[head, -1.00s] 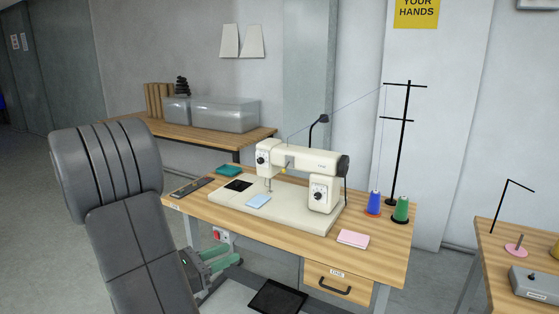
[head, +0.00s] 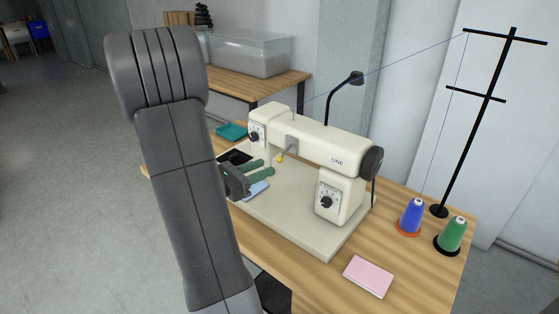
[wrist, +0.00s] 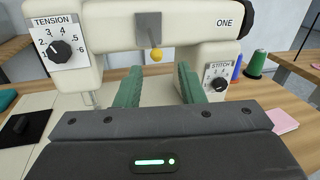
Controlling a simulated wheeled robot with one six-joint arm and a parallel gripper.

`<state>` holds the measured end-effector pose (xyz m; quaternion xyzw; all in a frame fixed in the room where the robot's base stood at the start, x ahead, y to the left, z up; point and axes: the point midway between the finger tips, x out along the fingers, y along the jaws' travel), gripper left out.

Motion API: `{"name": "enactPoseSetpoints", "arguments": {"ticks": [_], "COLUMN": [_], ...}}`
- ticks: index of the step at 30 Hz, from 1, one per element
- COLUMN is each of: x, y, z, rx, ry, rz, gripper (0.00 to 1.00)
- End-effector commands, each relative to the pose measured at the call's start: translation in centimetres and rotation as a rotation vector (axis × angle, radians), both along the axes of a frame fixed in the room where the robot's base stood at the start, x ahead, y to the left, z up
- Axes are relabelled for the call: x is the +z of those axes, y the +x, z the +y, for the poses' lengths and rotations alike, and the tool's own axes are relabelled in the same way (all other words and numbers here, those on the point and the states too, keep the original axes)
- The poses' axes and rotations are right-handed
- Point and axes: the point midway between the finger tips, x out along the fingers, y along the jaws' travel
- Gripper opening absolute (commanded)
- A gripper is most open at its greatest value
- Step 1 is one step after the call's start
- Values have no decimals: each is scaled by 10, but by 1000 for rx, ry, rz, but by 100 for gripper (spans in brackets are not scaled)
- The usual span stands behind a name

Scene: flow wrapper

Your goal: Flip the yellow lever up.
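The yellow lever (head: 281,157) is a small yellow ball on a short stem. It hangs from a grey plate on the cream sewing machine (head: 315,141) and points down. In the wrist view the yellow lever (wrist: 156,55) sits ahead of and slightly above my gripper, between the lines of its two fingers. My gripper (wrist: 160,85) has green fingers spread apart with nothing between them. In the head view my gripper (head: 256,168) is over the machine's bed, just left of the lever. The fingers look apart from the lever, though the exact gap is hard to tell.
A tension dial (wrist: 61,48) is left of the lever and a stitch dial (wrist: 218,83) is right. A light blue cloth (head: 256,190) lies under the fingers. Blue (head: 411,217) and green (head: 451,235) thread cones and a pink pad (head: 368,277) stand right.

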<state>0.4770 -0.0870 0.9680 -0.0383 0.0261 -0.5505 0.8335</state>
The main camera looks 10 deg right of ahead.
Motion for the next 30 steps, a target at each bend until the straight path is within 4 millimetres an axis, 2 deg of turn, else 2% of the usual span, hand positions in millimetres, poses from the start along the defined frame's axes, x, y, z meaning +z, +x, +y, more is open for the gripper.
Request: {"name": "enactPoseSetpoints", "arguments": {"ticks": [6,12,18,27,28,30], "x": [0,0,0,0,0,0], "y": [11,20,25,25,25,25], "z": [-29,-49,-58,-59,-59,-59], "rx": [-5,-3,0,1,1,1], "ry": [0,-1,0,0,0,0], "rz": [0,1,0,0,0,1], "gripper": [35,35,35,35,33,20]}}
